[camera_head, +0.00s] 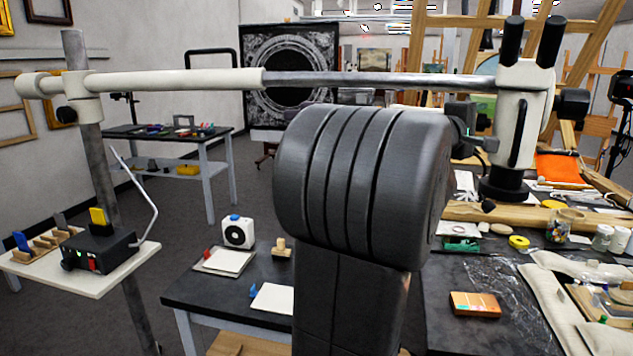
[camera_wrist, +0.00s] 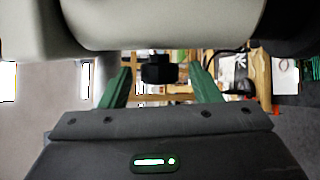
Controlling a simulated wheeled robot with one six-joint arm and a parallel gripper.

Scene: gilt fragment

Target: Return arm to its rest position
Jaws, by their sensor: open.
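My gripper (camera_wrist: 160,72) shows in the wrist view with its two green fingers spread apart. Nothing is clearly held between them; a dark block (camera_wrist: 158,70) appears in the gap, and I cannot tell how far beyond the fingers it is. In the head view my dark ribbed arm link (camera_head: 365,185) stands upright in the middle and hides much of the scene behind it. Dark parts at its right edge, near the white microscope head (camera_head: 520,120), may be my wrist, but the fingers are not clear there.
The microscope's long boom (camera_head: 380,80) crosses behind my arm from a grey post (camera_head: 90,170). A worktable (camera_head: 450,330) with an orange box (camera_head: 475,304) is at right. A low dark table (camera_head: 205,292) holds a white device (camera_head: 238,232). A pale rounded shape (camera_wrist: 160,25) tops the wrist view.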

